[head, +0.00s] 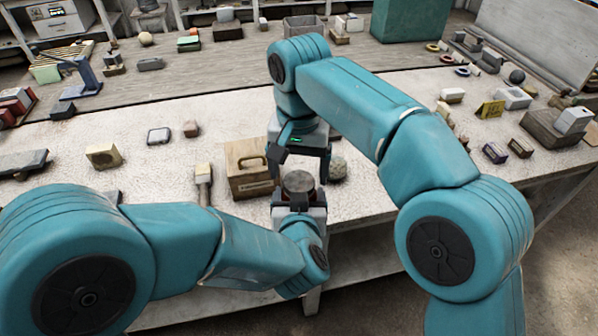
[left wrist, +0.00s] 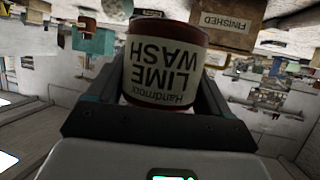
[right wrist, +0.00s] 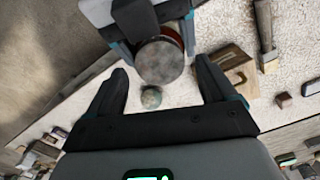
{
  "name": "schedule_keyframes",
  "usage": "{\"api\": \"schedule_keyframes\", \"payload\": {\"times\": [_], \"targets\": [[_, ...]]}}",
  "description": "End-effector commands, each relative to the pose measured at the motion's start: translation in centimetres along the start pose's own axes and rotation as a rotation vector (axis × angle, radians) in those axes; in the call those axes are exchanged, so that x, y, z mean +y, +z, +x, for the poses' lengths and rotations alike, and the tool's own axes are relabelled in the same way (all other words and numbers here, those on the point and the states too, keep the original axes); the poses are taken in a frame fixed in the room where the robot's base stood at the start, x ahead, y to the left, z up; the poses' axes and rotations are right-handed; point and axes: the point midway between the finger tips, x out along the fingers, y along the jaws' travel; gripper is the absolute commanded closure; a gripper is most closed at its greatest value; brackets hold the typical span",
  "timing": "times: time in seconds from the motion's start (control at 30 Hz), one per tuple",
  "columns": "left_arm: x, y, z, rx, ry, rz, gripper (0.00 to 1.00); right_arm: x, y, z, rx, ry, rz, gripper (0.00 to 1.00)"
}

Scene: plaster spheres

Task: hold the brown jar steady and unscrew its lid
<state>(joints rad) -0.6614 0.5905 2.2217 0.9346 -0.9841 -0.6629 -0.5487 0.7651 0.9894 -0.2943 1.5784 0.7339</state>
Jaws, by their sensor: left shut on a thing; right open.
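The brown jar (left wrist: 165,62) carries a pale label reading "LIME WASH", upside down in the left wrist view. My left gripper (head: 299,198) is shut around it at the table's front edge. The jar's round, grey-brown lid (head: 299,181) faces up in the head view. The lid (right wrist: 160,62) also shows in the right wrist view, with a strip of the reddish-brown jar body beside it. My right gripper (right wrist: 163,72) is open and empty. In its own view the lid appears between and beyond its fingertips, with gaps to both fingers.
A wooden box (head: 246,178) with a handle stands just left of the jar; its "FINISHED" label shows in the left wrist view. A small speckled sphere (head: 337,167) lies right of the jar. A brush (head: 203,184) is farther left. Bare tabletop (head: 365,190) lies to the right.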

Motion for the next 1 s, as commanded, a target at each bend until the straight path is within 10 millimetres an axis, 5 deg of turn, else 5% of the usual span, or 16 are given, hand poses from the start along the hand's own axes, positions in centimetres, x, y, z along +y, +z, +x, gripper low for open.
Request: {"api": "schedule_keyframes", "payload": {"times": [0.47,0.67,0.83,1.0], "targets": [[0.0,-0.2,0.0,0.004,0.0,-0.001,1.0,0.0,0.0,2.0,0.0,0.0,0.0,0.16],[0.0,-0.2,0.0,0.004,0.0,-0.001,1.0,0.0,0.0,2.0,0.0,0.0,-0.001,0.73],[0.0,-0.2,0.0,0.004,0.0,-0.001,1.0,0.0,0.0,2.0,0.0,0.0,-0.066,0.74],[0.0,-0.2,0.0,0.004,0.0,-0.001,1.0,0.0,0.0,1.9,0.0,0.0,-0.415,0.74]]}}
